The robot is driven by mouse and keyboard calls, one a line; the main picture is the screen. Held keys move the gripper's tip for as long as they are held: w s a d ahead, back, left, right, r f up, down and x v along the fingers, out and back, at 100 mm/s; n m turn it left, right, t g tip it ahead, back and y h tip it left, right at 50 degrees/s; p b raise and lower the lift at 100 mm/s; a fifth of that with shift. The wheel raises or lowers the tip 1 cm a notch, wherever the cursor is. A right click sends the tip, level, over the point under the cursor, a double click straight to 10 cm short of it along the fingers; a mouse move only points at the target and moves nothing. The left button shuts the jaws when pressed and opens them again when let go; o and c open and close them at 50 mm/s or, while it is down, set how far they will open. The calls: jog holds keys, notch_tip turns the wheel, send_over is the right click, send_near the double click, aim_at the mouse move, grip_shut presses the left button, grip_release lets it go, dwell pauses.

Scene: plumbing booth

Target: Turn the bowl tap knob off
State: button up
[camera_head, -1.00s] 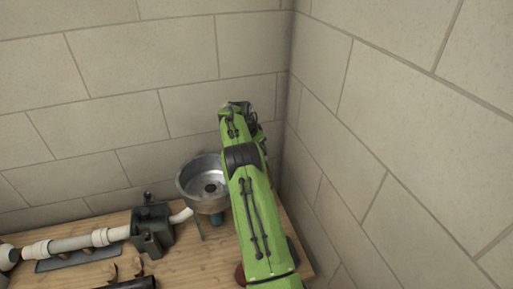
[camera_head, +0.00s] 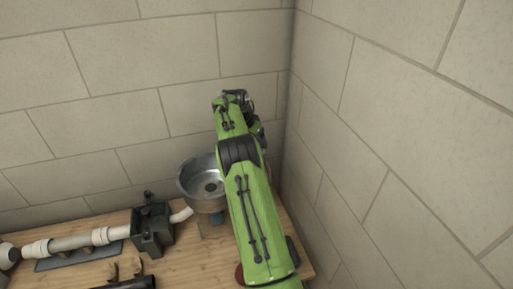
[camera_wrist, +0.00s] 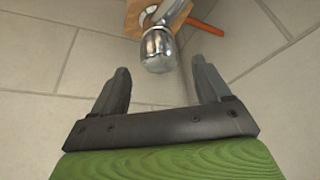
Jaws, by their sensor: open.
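The metal bowl (camera_head: 188,184) stands on the wooden bench, partly hidden by my green arm in the head view. In the wrist view a shiny chrome knob-like part (camera_wrist: 158,50), which looks like the tap's, points toward my gripper (camera_wrist: 160,66). My gripper is open, with one finger on each side of the chrome part's rounded end and gaps on both sides. I cannot tell how deep the part sits between the fingers. In the head view the gripper and tap are hidden behind my arm.
An orange-red rod (camera_wrist: 206,26) lies beyond the chrome part. The wooden bench (camera_head: 190,262) carries a dark vise-like block (camera_head: 152,228) and white pipe (camera_head: 75,243) at left. Block walls (camera_head: 390,140) close in behind and at right.

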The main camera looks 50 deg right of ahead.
jog(key=v, duration=1.1)
jog(key=shift+a+p, duration=0.2)
jog(key=shift+p, duration=0.2)
jog(key=s+a+r+n+t+y+b, duration=0.1)
jog(key=s+a+r+n+t+b, duration=0.25)
jog(key=a, duration=0.55)
jog(key=s+a+r+n+g+y+b, duration=0.1)
jog(key=s+a+r+n+b, duration=0.2)
jog(key=s+a, duration=0.45)
jog(key=s+a+f+n+t+y+b, duration=0.1)
jog(key=s+a+f+n, duration=0.4)
jog(key=s+a, duration=0.4)
jog(key=s+a+f+n+t+y+b, duration=0.1)
jog(key=s+a+f+n, duration=0.4)
jog(key=s+a, duration=0.4)
jog(key=shift+s+f+n+t+b, duration=0.2)
jog(key=shift+f+n+t+b, duration=0.15)
jog(key=shift+f, duration=0.45)
